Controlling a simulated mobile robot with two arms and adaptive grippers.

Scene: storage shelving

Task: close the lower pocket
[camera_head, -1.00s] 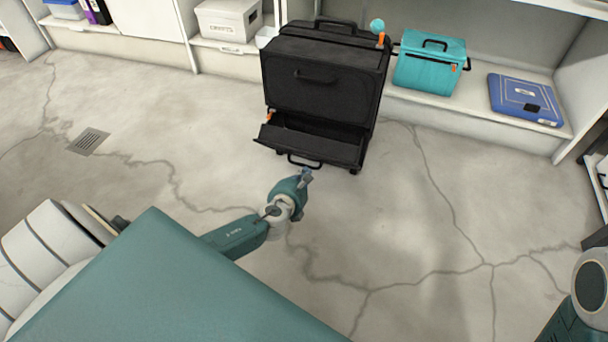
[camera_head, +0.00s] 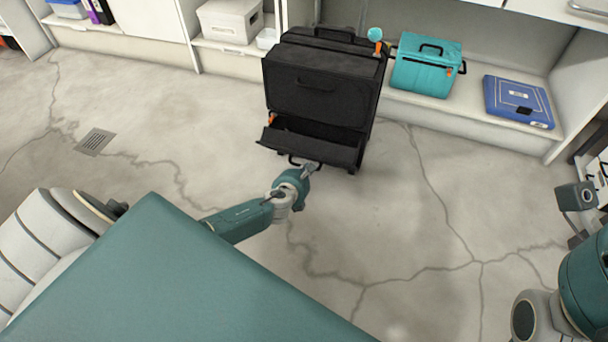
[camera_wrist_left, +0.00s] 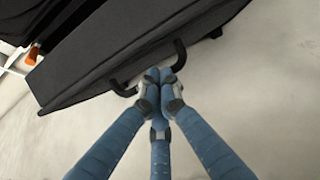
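The black case (camera_head: 322,85) stands upright on the floor in front of the shelving. Its lower pocket (camera_head: 315,152) hangs open at the bottom front, its flap tilted outward and a dark gap above it. A loop handle sits on the flap's outer edge and also shows in the left wrist view (camera_wrist_left: 119,88). My left gripper (camera_head: 310,170) is at this handle. In the left wrist view its blue fingers (camera_wrist_left: 160,78) are drawn together over the handle's middle, which they hide. My right arm shows at the right edge, but its fingers do not show.
A teal case (camera_head: 425,72) and a blue flat box (camera_head: 517,102) lie on the low shelf to the right. A white box (camera_head: 230,20) is on the shelf to the left. The floor around the black case is clear, with a drain grate (camera_head: 95,142) at left.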

